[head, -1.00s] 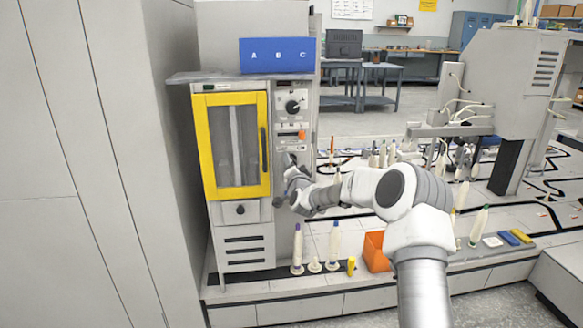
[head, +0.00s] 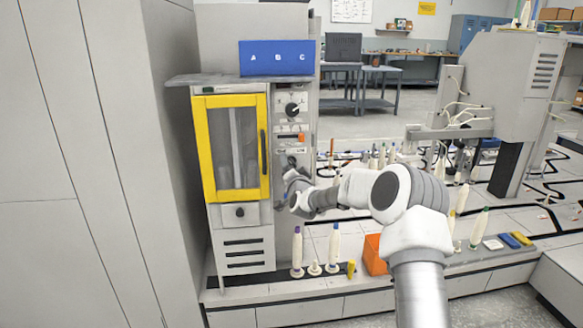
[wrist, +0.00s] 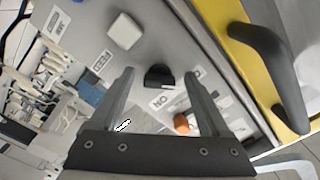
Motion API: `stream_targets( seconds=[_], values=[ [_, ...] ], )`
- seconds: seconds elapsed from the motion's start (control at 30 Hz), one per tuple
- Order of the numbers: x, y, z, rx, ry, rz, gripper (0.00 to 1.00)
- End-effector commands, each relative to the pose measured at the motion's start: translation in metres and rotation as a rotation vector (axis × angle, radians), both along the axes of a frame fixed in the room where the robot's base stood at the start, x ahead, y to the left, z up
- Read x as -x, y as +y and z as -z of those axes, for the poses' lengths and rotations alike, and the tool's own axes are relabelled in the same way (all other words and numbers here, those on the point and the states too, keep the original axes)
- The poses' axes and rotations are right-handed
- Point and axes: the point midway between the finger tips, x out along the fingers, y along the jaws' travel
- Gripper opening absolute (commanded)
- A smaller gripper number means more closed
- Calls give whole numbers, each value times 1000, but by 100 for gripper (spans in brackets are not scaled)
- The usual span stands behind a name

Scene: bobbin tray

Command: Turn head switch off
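A black half-round switch knob (wrist: 158,76) sits on the grey machine panel in the wrist view, beside a white label that seems to read ON, turned over. Another small label (wrist: 98,62) is too small to read surely. My gripper (wrist: 158,72) is open, with its two fingertips to either side of the knob and a gap showing on both sides. I cannot tell the depth left between tips and panel. In the head view my gripper (head: 289,184) is at the machine's lower control panel, and my wrist hides part of it.
The cabinet (head: 225,262) has a yellow-framed door (head: 203,150) with a black handle (wrist: 272,65) close to my gripper's right in the wrist view. A pale square button (wrist: 125,30) and an orange part (wrist: 182,124) are nearby. Bobbins (head: 297,250) and an orange bin (head: 374,254) stand below.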

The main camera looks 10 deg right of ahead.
Motion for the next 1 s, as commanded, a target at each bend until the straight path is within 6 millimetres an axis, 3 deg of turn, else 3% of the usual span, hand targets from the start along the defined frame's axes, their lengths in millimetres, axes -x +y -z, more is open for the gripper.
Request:
stream_targets(
  seconds=[0.37,1.0],
  values=[
    [10,0,0,-1,2,-1,80],
    [109,0,-1,1,3,0,80]
  ],
)
